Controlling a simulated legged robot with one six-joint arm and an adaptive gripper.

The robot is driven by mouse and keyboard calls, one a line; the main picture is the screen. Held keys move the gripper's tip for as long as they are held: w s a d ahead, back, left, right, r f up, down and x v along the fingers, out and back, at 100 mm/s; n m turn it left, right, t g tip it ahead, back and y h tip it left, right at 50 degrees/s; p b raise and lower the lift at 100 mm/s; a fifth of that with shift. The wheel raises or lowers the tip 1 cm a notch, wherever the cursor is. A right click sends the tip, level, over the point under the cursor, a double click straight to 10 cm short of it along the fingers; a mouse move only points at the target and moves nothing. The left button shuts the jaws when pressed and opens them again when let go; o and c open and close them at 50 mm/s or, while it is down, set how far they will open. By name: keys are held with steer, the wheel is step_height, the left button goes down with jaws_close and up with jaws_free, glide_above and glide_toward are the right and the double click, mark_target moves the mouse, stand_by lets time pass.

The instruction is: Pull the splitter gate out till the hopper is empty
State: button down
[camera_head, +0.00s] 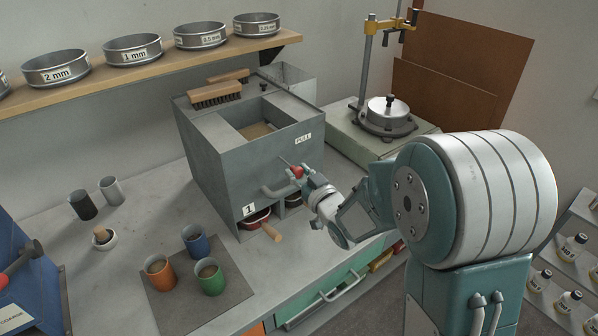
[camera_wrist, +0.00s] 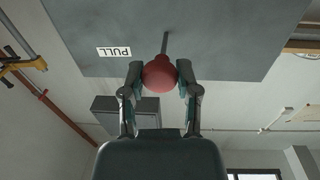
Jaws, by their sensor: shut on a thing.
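The grey splitter box (camera_head: 225,165) stands on the bench, with a PULL label near its top right edge. Its open hopper (camera_head: 215,126) shows brownish material inside. The gate's red knob (camera_head: 297,171) sits on a thin rod at the front face. In the wrist view the red knob (camera_wrist: 159,74) is between the two fingers of my gripper (camera_wrist: 160,82), which is shut on it. The rod runs from the knob to the grey face. In the head view my gripper (camera_head: 303,178) is at the front of the box, partly hidden by its own links.
Pans (camera_head: 255,218) sit in openings low in the box, one with a wooden handle sticking out. Orange, blue and green cups (camera_head: 209,277) stand on a dark mat at the front. A brush (camera_head: 215,93) lies on top of the box. A sieve shaker (camera_head: 386,115) stands at right.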

steer(key=shift+a, duration=0.2)
steer(key=shift+c, duration=1.8)
jaws_free()
steer(key=shift+a+f, duration=0.1)
steer(key=shift+a, duration=0.2)
steer(key=shift+d, duration=0.1)
steer(key=shift+d, duration=0.1)
steer(key=shift+d, duration=0.15)
steer(key=shift+s+d, duration=0.2)
steer(key=shift+s, duration=0.1)
steer(key=v, duration=0.6)
steer(key=shift+s, duration=0.3)
